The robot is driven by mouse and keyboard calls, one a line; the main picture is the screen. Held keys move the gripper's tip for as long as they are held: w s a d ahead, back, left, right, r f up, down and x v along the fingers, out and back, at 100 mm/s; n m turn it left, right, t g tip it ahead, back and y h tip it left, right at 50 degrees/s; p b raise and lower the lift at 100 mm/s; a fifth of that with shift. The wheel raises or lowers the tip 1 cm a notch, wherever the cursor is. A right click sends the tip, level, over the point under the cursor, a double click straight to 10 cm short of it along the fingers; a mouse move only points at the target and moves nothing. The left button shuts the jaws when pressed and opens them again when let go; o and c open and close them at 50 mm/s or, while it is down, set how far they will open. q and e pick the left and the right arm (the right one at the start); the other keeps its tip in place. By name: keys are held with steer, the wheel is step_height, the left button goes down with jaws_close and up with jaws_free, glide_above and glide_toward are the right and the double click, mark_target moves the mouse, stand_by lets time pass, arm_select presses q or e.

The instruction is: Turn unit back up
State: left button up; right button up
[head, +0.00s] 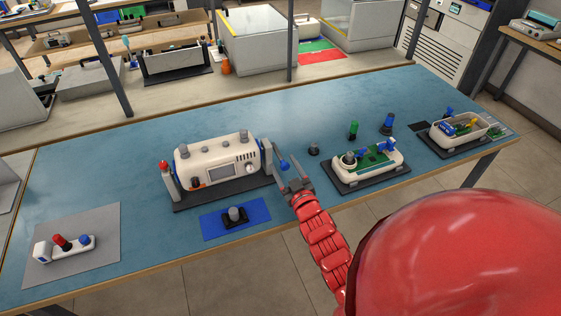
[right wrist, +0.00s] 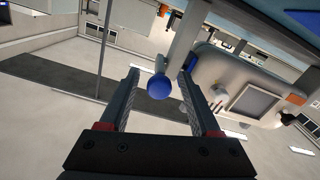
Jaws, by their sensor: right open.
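The white unit (head: 218,161) has a grey screen and several small knobs. It sits between two grey posts on a dark base (head: 222,196), with its screen facing me. A red knob (head: 164,164) is on the left post and a blue knob (head: 284,164) is at the right post. My right gripper (head: 286,172) is open at the blue knob, right of the unit. In the right wrist view the blue knob (right wrist: 160,87) shows between the open fingers (right wrist: 162,80); I cannot tell if they touch it. The unit (right wrist: 248,92) is to the right there.
A blue mat (head: 209,226) with a dark knob piece lies in front of the unit. A green board in a white housing (head: 346,177) stands to the right, near my right arm. A white tray (head: 437,134) is farther right, and a grey mat (head: 105,217) at left.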

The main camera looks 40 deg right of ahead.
steer(key=shift+s+r, duration=0.1)
steer(key=shift+s, duration=0.1)
steer(key=shift+c, duration=0.5)
jaws_close()
steer(key=shift+w, duration=0.1)
stand_by(0.5)
